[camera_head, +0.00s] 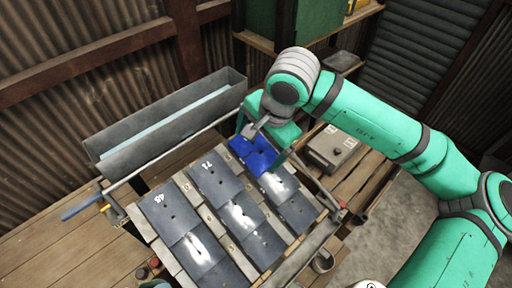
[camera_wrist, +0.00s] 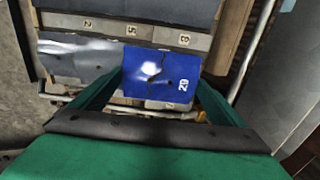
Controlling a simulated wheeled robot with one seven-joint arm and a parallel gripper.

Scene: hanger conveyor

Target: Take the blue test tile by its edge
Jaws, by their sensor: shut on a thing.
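The blue test tile (camera_head: 252,150) is at the top right of the sloping rack of grey tiles in the head view. In the wrist view the blue tile (camera_wrist: 160,70) has a white number, a small hole and a bright glare spot. My gripper (camera_head: 264,139) is at the tile's upper end, with its green fingers on either side. In the wrist view my gripper (camera_wrist: 160,84) has one finger against each side edge of the tile and is shut on it. I cannot tell whether the tile is clear of the rack.
Dark grey tiles (camera_head: 207,178) lie in rows on the rack beside the blue one. A long grey trough (camera_head: 165,120) stands behind, with a thin rail before it. A grey box (camera_head: 333,148) sits right of the rack. A small cup (camera_head: 323,262) is at lower right.

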